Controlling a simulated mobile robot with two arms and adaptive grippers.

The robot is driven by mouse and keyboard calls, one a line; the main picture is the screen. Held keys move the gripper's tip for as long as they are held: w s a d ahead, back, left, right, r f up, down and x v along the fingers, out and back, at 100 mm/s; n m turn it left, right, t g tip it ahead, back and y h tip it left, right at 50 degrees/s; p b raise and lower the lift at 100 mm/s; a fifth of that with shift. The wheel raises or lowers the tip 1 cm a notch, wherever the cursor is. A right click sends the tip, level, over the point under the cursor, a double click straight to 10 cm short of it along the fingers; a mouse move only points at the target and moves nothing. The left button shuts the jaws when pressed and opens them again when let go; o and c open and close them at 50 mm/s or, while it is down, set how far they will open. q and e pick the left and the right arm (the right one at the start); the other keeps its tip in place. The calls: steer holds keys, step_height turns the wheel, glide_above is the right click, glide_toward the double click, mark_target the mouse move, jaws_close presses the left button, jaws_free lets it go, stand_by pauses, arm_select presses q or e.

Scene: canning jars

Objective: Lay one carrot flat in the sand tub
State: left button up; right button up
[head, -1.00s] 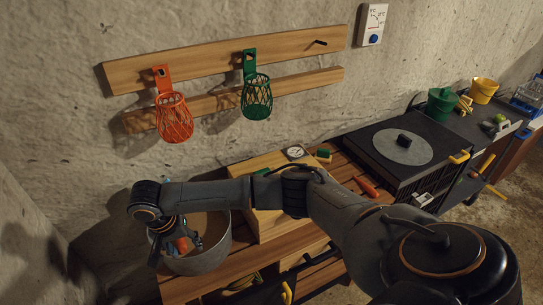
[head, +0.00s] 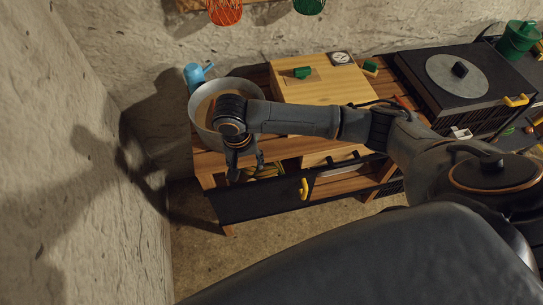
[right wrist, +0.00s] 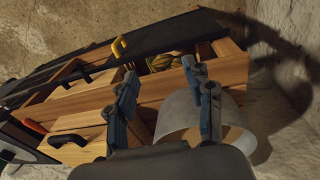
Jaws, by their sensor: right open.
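The sand tub (head: 197,118) is a round grey metal tub at the left end of the wooden bench, with brown sand inside; its grey wall also shows in the right wrist view (right wrist: 178,112). My right gripper (head: 246,168) is open, pointing down in front of the tub's near side. In the right wrist view its two fingers (right wrist: 165,82) are apart with nothing between them. My right wrist covers part of the tub, and I cannot make out a carrot inside. An orange carrot-like thing (head: 402,103) lies on the bench beside the black box. My left gripper is not in view.
A light-blue can (head: 195,75) stands behind the tub. A wooden box (head: 318,82) with a green block (head: 302,72) is right of it. A black box (head: 470,80) stands further right. A drawer with a yellow handle (head: 304,188) is below the bench.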

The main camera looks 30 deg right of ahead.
steer(key=s+d+n+y, duration=0.1)
steer(key=s+d+n, duration=0.1)
steer(key=s, duration=0.7)
steer(key=shift+s+d+r, duration=0.15)
steer(key=shift+s+r, duration=0.1)
steer(key=shift+w+f, duration=0.1)
steer(key=w+f+t+y+b, duration=0.15)
steer(key=w+f, duration=0.45)
steer(key=f, duration=0.6)
steer(key=s+d+f+b, duration=0.1)
steer(key=s+d+f, duration=0.2)
steer(key=f, duration=0.8)
steer(key=s+d+f+b, duration=0.2)
steer(key=s+f, duration=0.1)
steer(key=f, duration=0.8)
steer(key=s+f+n, duration=0.1)
steer(key=s+f, duration=0.4)
steer(key=s, duration=0.4)
steer(key=s+f+n+h+b, duration=0.1)
steer(key=s+f, duration=0.4)
steer(key=s, duration=0.5)
steer(key=s+f+n, duration=0.1)
steer(key=s+f, duration=0.4)
steer(key=s, duration=0.4)
steer(key=shift+s+d+n+g+b, duration=0.15)
steer(key=shift+s+n+g+b, duration=0.2)
steer(key=shift+n+g, duration=0.1)
